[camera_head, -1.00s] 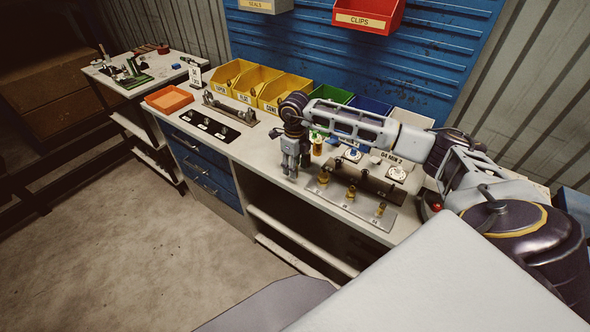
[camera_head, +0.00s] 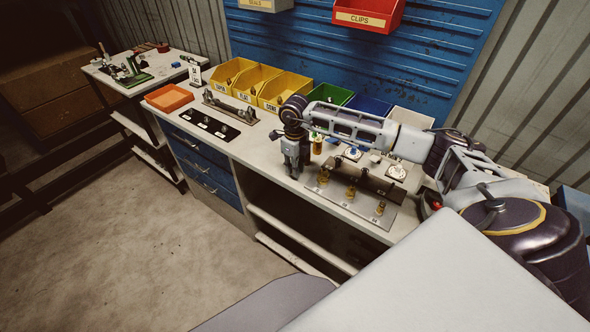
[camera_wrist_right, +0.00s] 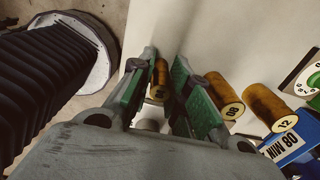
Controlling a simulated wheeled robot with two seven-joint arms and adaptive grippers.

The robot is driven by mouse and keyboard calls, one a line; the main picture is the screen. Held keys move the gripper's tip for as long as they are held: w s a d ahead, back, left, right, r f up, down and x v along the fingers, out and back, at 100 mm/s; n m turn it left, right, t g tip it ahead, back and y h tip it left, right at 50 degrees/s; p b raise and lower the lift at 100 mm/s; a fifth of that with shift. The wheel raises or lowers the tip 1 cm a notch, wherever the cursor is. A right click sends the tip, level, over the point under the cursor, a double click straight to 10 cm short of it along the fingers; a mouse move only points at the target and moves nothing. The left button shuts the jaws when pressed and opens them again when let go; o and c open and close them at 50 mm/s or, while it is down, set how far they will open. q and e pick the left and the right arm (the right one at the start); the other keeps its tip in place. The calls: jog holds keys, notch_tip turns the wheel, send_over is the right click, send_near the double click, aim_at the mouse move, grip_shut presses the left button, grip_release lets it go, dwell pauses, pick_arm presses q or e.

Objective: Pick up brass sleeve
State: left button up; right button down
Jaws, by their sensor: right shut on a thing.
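My right gripper (camera_head: 295,165) points down over the light worktop, left of the metal plate that holds brass pieces. In the right wrist view my right gripper (camera_wrist_right: 165,62) is shut on a brass sleeve (camera_wrist_right: 159,76), which sits between its two green-padded fingers. The fingers hide much of that sleeve, and I cannot make it out in the head view. Beside the right finger are two more brass sleeves, one marked 08 (camera_wrist_right: 224,92) and one marked 12 (camera_wrist_right: 266,105). My left gripper is not in view.
The metal plate (camera_head: 338,202) with several brass fittings lies right of the gripper. White dial-like pieces (camera_head: 396,173) stand behind it. Yellow bins (camera_head: 284,91), an orange tray (camera_head: 168,98) and a black labelled strip (camera_head: 205,126) are to the left. The worktop's front edge is close.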

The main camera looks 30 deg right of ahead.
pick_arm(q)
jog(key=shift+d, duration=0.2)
pick_arm(e)
jog(key=shift+r, duration=0.15)
